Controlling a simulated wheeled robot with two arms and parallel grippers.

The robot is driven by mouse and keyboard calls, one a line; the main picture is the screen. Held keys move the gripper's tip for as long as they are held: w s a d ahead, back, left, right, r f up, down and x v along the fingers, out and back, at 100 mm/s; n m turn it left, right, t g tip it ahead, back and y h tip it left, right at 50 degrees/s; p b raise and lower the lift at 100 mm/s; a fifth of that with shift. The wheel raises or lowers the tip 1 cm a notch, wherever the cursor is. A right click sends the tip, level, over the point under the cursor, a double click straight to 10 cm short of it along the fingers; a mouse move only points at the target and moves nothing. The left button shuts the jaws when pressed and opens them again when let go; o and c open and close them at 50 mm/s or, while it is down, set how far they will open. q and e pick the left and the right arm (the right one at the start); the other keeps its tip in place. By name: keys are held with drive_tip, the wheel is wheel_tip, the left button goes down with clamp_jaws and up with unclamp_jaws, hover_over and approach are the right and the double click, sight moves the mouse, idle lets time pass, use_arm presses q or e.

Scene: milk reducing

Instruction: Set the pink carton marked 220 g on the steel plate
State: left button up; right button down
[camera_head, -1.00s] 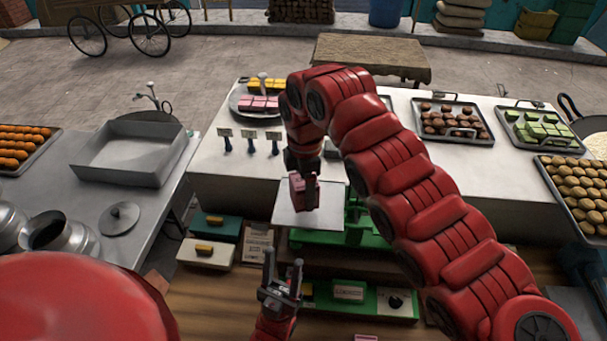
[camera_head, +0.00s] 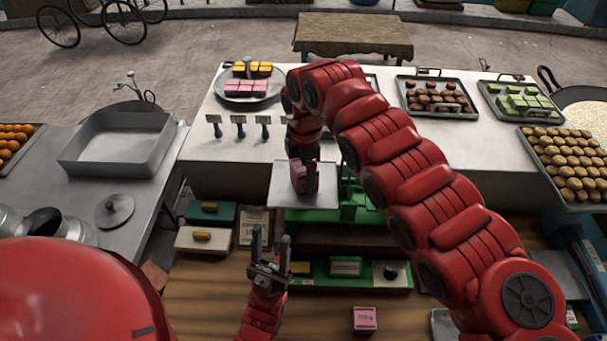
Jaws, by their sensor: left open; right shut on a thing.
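My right gripper (camera_head: 304,164) reaches down over the steel plate (camera_head: 284,198) of the green scale and is shut on a pink carton (camera_head: 305,181). The held carton is over the plate; I cannot tell whether it touches it. Its marking cannot be read from here. A second pink carton (camera_head: 365,320) with a small label, too small to read surely, sits on the wooden surface at the bottom. My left gripper (camera_head: 270,245) is open and empty, pointing up in front of the scale's lower part, left of the second carton.
The green scale (camera_head: 340,214) stands before the white counter (camera_head: 225,150). Two boxes, teal (camera_head: 211,218) and cream (camera_head: 204,246), sit to its left. A round tray (camera_head: 238,97) holds pink and yellow blocks. The wooden surface (camera_head: 205,305) at the lower left is clear.

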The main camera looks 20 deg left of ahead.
drive_tip(key=shift+c, duration=1.4)
unclamp_jaws()
drive_tip(key=shift+w+f, duration=0.1)
drive_tip(key=shift+w, duration=0.1)
drive_tip(key=shift+o, duration=1.2)
drive_tip(key=shift+s+a, duration=0.2)
drive_tip(key=shift+s, duration=0.2)
drive_tip(key=shift+d+r+p, duration=0.1)
drive_tip(key=shift+r+p, duration=0.2)
drive_tip(key=shift+w+b, duration=0.2)
drive_tip(key=shift+b, duration=0.1)
wheel_tip(320, 180, up, 5)
drive_tip(key=b, duration=0.2)
drive_tip(key=shift+r+b, duration=0.15)
drive_tip(key=shift+b, duration=0.2)
wheel_tip(320, 180, up, 4)
drive_tip(key=shift+s+r+p, duration=0.15)
drive_tip(key=shift+p, duration=0.25)
drive_tip(key=shift+r+p, duration=0.7)
drive_tip(key=shift+p, duration=0.2)
drive_tip(key=shift+r+p, duration=0.5)
drive_tip(key=shift+f, duration=0.1)
